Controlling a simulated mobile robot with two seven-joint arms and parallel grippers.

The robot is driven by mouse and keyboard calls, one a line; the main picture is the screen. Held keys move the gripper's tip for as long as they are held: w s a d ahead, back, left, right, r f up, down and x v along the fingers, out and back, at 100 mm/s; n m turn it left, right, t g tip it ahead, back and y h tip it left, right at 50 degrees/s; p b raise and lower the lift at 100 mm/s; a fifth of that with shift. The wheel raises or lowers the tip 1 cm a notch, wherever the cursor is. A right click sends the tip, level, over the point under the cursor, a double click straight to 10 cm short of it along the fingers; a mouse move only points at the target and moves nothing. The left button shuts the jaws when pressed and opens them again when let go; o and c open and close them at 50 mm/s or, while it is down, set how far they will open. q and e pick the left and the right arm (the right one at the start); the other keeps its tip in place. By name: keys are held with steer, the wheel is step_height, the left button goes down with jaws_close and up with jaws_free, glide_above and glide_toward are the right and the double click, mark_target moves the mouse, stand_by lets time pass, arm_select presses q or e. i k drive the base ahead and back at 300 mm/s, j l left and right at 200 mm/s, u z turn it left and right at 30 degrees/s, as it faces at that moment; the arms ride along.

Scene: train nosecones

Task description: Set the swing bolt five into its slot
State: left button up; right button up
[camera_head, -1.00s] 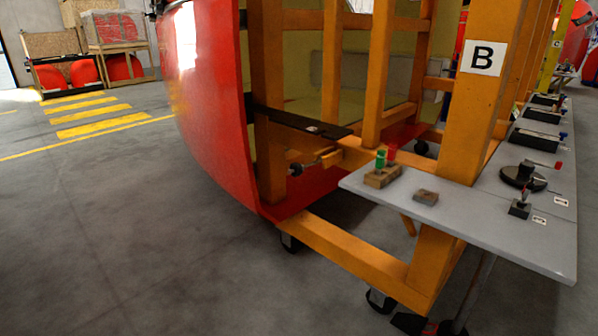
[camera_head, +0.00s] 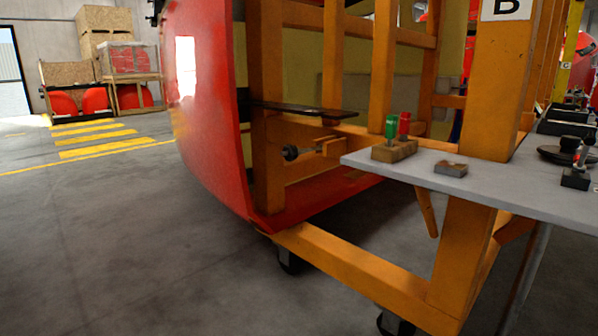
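A bolt with a dark round knob (camera_head: 291,153) sits at an orange bracket (camera_head: 332,147) on the lower beam of the orange frame (camera_head: 385,70). It points left, toward the inner side of the red nosecone shell (camera_head: 205,120). I cannot read a number on it or make out its slot clearly. Neither of my grippers is in view.
A grey shelf (camera_head: 520,190) juts out at the right. It holds a wooden block (camera_head: 394,151) with a green and a red piece, a small block (camera_head: 450,168) and dark tools (camera_head: 575,180). A dark bar (camera_head: 300,110) crosses above the bolt. Floor at left is clear.

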mark_target(320, 148)
steer(key=i+j+u, duration=0.1)
steer(key=i+j, duration=0.15)
steer(key=i, duration=0.35)
steer(key=i+j, duration=0.15)
steer(key=i, duration=0.45)
steer(key=i+j+u, duration=0.15)
steer(key=i, duration=0.45)
